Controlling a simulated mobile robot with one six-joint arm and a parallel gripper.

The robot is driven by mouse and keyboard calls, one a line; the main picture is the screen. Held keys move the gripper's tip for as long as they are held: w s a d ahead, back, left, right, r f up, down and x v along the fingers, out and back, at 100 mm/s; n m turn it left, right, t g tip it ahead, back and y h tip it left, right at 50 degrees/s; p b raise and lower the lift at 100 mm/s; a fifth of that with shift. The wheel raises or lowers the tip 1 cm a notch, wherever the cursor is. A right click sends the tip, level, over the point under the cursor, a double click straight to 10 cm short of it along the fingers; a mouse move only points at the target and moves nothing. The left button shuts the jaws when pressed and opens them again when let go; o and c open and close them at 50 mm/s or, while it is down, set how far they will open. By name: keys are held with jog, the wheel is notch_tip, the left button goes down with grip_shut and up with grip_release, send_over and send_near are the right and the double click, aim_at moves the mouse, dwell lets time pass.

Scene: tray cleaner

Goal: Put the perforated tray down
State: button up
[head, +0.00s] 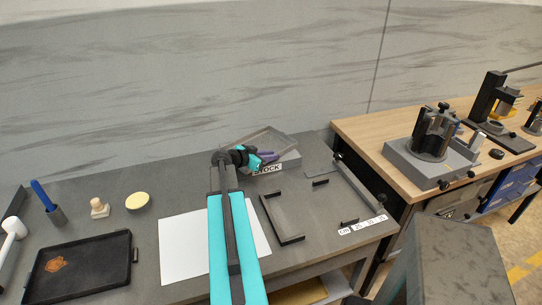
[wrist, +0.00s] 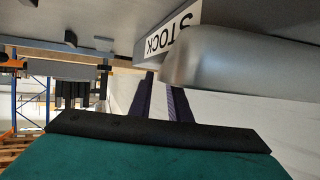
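A grey tray with raised edges (head: 268,141) lies tilted at the grey box labelled STOCK (head: 287,162), at the back middle of the bench. I take it as the perforated tray, but no holes can be made out. My gripper (head: 266,157) is right at the tray's front side. In the wrist view my gripper's two purple fingers (wrist: 162,95) stand a narrow gap apart. A rounded silvery tray corner (wrist: 225,70) covers the right fingertip, just below the STOCK label (wrist: 172,36). Whether the fingers clamp the tray's edge is hidden.
A fixture of dark brackets (head: 285,238) is right of a white sheet (head: 185,247). A black tray with an orange-brown mark (head: 100,262) lies at the left, near a brush, a stamp and a yellow disc (head: 138,201). A wooden bench (head: 375,135) with machines adjoins at the right.

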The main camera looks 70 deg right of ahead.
jog(key=shift+o, duration=0.2)
jog(key=shift+r, duration=0.2)
jog(key=b+v, duration=0.3)
jog(key=v, duration=0.9)
dwell(0.7)
